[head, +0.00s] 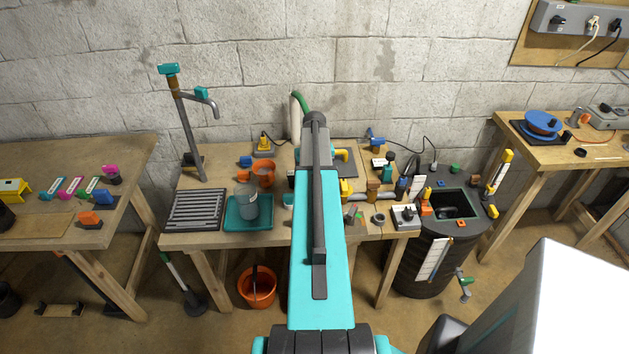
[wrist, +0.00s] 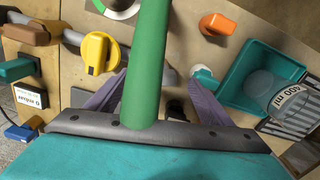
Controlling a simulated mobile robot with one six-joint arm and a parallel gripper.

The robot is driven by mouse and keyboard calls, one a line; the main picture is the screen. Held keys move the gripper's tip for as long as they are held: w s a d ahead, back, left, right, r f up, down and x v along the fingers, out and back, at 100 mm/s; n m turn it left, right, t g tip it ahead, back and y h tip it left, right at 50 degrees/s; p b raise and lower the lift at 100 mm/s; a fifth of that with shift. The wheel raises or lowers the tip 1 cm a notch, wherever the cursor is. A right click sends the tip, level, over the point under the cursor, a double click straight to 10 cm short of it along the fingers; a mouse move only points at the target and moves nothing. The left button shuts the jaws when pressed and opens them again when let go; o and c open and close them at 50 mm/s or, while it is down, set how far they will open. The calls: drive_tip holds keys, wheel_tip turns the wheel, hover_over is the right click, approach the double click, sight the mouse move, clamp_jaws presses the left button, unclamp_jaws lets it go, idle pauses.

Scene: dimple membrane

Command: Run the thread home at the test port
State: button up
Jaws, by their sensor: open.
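My gripper (wrist: 158,80) points down over the middle bench, with its two purple-grey fingers apart. A thick green tube (wrist: 148,60) crosses the wrist view in front of the fingers and hides the space between them. I cannot tell whether it touches them. In the head view my arm covers the gripper and the bench beneath it, and a green tube (head: 302,102) shows beside the arm's far end. A yellow knob (wrist: 97,52) is left of the fingers in the wrist view. I cannot make out the test port or a threaded part for certain.
A teal tray (head: 229,222) with a clear beaker (head: 247,205) stands left of my arm, beside a slatted grey rack (head: 194,212). A tall tap (head: 187,125) stands behind. A black barrel (head: 425,265) is at the right. An orange bucket (head: 257,290) is on the floor.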

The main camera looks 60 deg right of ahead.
drive_tip(key=shift+n, duration=1.9)
drive_tip(key=c, duration=1.6)
drive_tip(key=shift+m, duration=2.6)
drive_tip(key=m, duration=0.3)
drive_tip(key=shift+m, duration=1.1)
drive_tip(key=shift+m, duration=0.3)
